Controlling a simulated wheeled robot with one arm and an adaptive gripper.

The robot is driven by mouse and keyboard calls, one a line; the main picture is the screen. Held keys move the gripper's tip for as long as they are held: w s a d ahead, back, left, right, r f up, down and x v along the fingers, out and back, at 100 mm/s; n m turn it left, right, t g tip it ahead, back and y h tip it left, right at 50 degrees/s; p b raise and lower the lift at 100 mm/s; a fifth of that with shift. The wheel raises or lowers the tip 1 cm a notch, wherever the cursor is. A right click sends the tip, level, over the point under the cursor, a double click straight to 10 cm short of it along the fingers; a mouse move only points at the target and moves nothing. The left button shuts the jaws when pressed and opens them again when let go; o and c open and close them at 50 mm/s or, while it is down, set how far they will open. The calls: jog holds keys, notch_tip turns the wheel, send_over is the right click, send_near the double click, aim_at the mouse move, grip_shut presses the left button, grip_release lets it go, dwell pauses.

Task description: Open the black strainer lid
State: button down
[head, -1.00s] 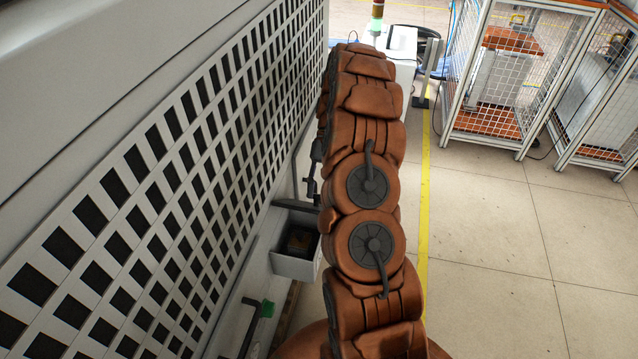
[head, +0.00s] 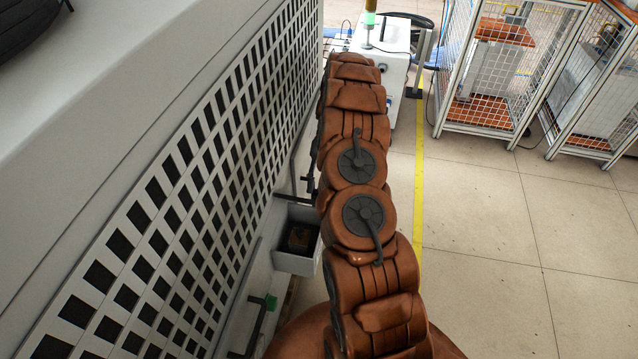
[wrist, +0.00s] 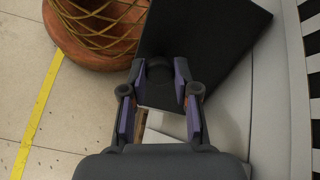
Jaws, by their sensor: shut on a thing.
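The black strainer lid (wrist: 205,45) is a flat dark panel with a round knob (wrist: 158,72), seen close up in the wrist view. My gripper (wrist: 159,78) has its purple-padded fingers shut on that knob. In the head view the lid shows as a thin dark edge (head: 291,197) above a grey box (head: 296,263). The box's top is uncovered there, with a brownish thing (head: 299,237) inside. My arm hides most of the gripper in the head view.
A white machine wall with a slotted grille (head: 190,190) runs close along the left. A black handle with a green part (head: 270,302) sticks out below the box. Open floor with a yellow line (head: 419,190) lies to the right, before mesh cages (head: 490,70).

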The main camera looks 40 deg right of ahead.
jog(key=c, duration=0.8)
grip_release()
jog(key=shift+c, duration=0.2)
jog(key=shift+s+f+b, duration=0.1)
jog(key=shift+f+b, duration=0.1)
jog(key=shift+b, duration=0.75)
jog(key=shift+s+a+h+b, duration=0.1)
jog(key=shift+a+h+b, duration=0.15)
jog(key=shift+b, duration=0.5)
